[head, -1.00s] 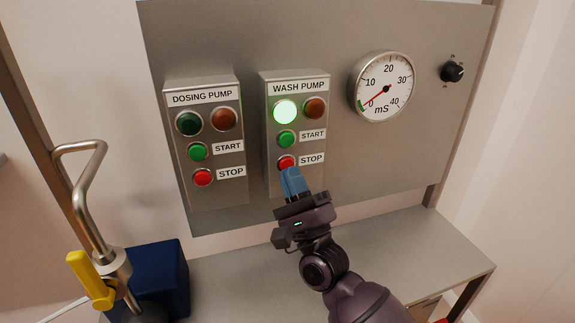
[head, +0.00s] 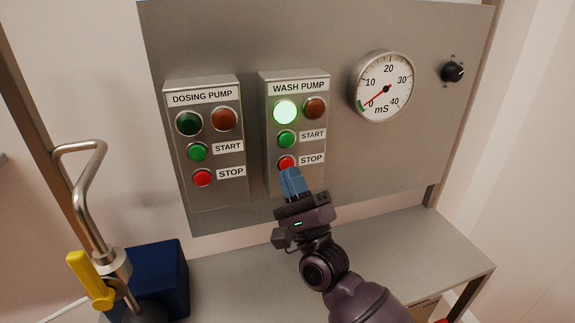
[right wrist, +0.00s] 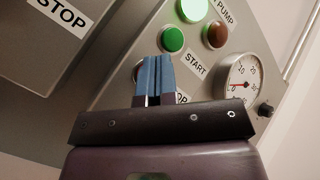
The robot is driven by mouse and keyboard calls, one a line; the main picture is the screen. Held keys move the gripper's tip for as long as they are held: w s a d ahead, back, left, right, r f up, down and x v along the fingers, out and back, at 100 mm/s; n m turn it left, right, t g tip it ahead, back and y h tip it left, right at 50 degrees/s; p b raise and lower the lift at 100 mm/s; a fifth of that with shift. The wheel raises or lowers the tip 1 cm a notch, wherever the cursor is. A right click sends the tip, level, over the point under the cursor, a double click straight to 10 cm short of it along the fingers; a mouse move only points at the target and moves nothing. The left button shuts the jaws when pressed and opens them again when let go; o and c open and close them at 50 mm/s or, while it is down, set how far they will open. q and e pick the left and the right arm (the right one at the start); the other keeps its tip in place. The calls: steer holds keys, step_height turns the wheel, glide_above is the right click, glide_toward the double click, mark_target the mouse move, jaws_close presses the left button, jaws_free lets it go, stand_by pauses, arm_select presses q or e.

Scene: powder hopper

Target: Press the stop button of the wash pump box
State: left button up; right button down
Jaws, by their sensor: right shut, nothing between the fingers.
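The wash pump box (head: 271,135) is mounted on the grey panel. Its green lamp (head: 285,112) is lit and its red-brown lamp (head: 314,108) is dark. The green start button (head: 286,139) sits above the red stop button (head: 286,162). My right gripper (head: 291,172) is shut and empty, its blue fingertips right at the lower edge of the stop button in the head view. I cannot tell whether they touch it. In the right wrist view the fingers (right wrist: 154,62) hide most of the stop button. My left gripper is not in view.
The dosing pump box (head: 240,150) with similar buttons is to the left. A dial gauge (head: 382,86) and a black knob (head: 453,71) are on the right. A bench (head: 420,245) lies below, with a blue box (head: 160,280) and a yellow-handled metal fitting (head: 90,280) at left.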

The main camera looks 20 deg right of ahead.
steer(key=shift+w, duration=0.2)
steer(key=shift+w, duration=0.3)
steer(key=shift+w, duration=0.3)
stand_by(1.0)
steer(key=shift+s, duration=0.75)
steer(key=shift+s+d+p, duration=0.1)
steer(key=shift+s+p, duration=0.25)
steer(key=shift+s, duration=2.2)
